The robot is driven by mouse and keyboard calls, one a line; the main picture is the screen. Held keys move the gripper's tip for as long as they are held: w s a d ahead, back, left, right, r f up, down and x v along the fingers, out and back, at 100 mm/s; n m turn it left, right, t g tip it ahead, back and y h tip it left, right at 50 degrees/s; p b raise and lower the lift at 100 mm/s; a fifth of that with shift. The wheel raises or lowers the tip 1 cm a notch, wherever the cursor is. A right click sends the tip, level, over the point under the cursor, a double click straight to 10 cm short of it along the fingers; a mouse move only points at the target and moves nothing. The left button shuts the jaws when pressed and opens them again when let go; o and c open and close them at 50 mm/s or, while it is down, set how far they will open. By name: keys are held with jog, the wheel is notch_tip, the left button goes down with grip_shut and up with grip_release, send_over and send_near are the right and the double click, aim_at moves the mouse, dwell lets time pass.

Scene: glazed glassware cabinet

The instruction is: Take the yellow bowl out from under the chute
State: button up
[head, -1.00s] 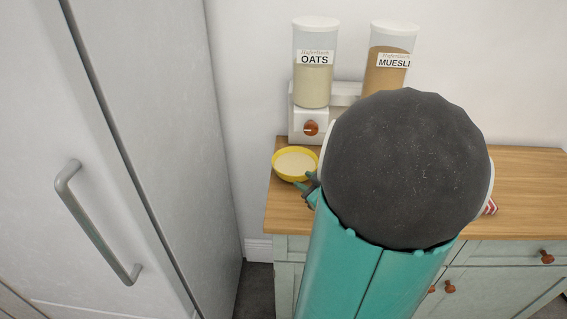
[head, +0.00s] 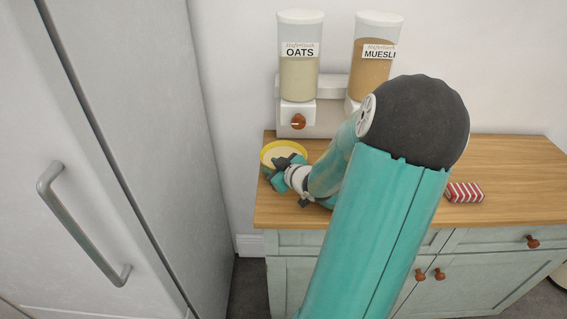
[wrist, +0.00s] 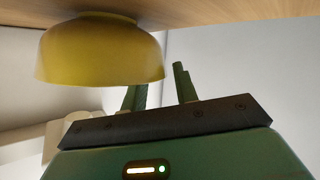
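The yellow bowl (head: 266,152), pale inside, stands on the wooden counter at its left end. It is in front of and slightly left of the oats dispenser's chute (head: 297,116). My gripper (head: 280,168) is at the bowl's near side and covers part of it. In the wrist view, which shows the scene upside down, the bowl (wrist: 100,52) rests on the counter, and my gripper (wrist: 160,88) has two green fingers spread apart. One fingertip is partly hidden behind the bowl's rim; the other is just beside the bowl. I cannot tell whether they touch it.
The oats canister (head: 299,60) and the muesli canister (head: 374,62) stand against the wall. A red-and-white striped box (head: 463,192) lies right of my arm. A tall pale cabinet with a handle (head: 80,225) stands at left. The counter's right part (head: 510,165) is clear.

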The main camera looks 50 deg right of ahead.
jog(key=shift+x, duration=1.2)
grip_shut()
